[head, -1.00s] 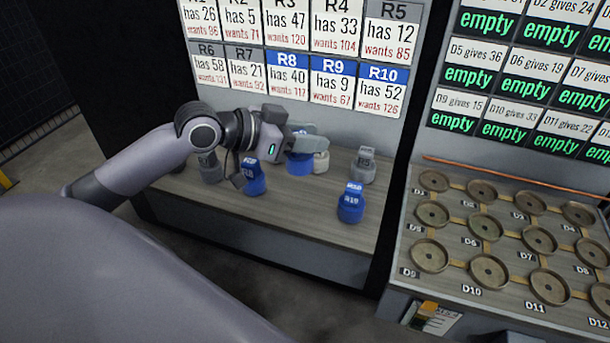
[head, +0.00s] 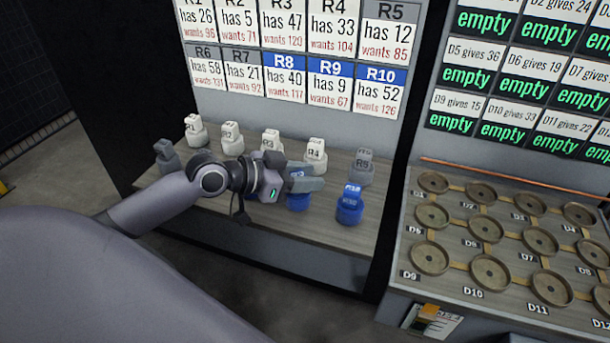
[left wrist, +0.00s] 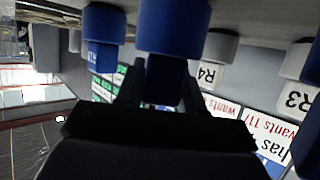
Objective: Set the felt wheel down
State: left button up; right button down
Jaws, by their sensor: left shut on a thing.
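My left gripper (head: 308,182) is low over the shelf, among the knobbed pieces, and shut on a blue piece (head: 298,202). In the left wrist view, which is upside down, the blue piece (left wrist: 172,28) has a wide round base, and its narrower block is between the two fingers. Its label is hidden, so I cannot tell from its markings whether it is the felt wheel. It is at or just above the shelf; I cannot tell if it touches. My right gripper is not in view.
The blue R10 piece (head: 350,205) stands just right of the held one. White R4 (head: 315,155) and grey R5 (head: 362,167) stand behind. More white and grey pieces stand to the left. A board of empty round holders (head: 485,228) is at the right.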

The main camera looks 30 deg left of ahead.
pick_arm(q)
jog(key=o, duration=1.1)
jog(key=shift+r, duration=0.1)
jog(key=v, duration=0.6)
jog(key=shift+s+a, duration=0.1)
jog(key=shift+s, duration=0.1)
jog(key=v, duration=0.5)
jog(key=shift+s+a+r+p, duration=0.1)
jog(key=shift+s+r+p, duration=0.1)
jog(key=shift+p, duration=0.1)
